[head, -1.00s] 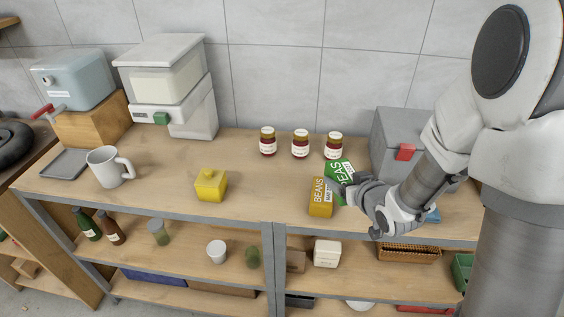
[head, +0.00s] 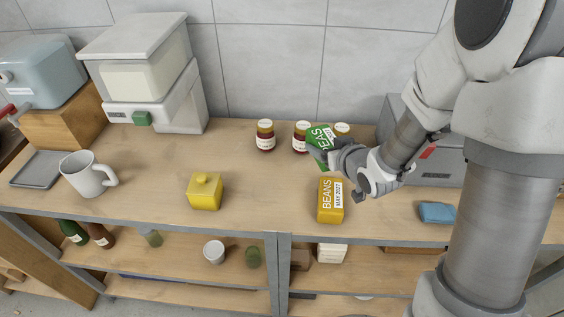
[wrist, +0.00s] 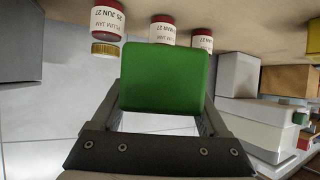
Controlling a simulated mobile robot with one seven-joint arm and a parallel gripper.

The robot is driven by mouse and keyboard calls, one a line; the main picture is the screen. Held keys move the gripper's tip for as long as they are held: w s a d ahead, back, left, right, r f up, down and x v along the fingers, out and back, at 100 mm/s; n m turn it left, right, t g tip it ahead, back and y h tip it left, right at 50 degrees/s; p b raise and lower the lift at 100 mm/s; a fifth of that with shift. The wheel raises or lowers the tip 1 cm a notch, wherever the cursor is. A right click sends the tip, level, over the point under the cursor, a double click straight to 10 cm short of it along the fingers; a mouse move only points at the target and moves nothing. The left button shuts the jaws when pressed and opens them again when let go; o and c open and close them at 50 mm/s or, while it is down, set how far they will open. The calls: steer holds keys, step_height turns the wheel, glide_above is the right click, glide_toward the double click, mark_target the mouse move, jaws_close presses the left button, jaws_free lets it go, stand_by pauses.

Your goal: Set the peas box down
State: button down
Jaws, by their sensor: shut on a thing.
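The green peas box (head: 320,143) is tilted in the head view, in front of the jam jars and behind the yellow beans box. My gripper (head: 337,158) is shut on the peas box. In the wrist view the box (wrist: 164,78) fills the space between my gripper's fingers (wrist: 162,95), its plain green face toward the camera. The box appears held above the bench top (head: 260,190); its lower edge is partly hidden by my gripper, so the exact gap cannot be told.
The beans box (head: 330,201) stands near the front edge. Jam jars (head: 265,136) line the wall side. A yellow butter dish (head: 205,191) is to the left, a blue sponge (head: 437,212) and a grey toolbox (head: 440,165) to the right. The bench between dish and beans box is clear.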

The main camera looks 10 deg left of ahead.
glide_above(283, 174)
step_height(283, 174, down, 6)
steer(key=shift+f, duration=2.15)
steer(key=shift+f, duration=0.2)
jaws_free()
steer(key=shift+r, duration=0.2)
steer(key=v, duration=0.9)
steer(key=shift+s+r, duration=0.1)
steer(key=shift+r, duration=0.1)
steer(key=p, duration=0.2)
steer(key=shift+r+p, duration=0.1)
steer(key=shift+p, duration=0.2)
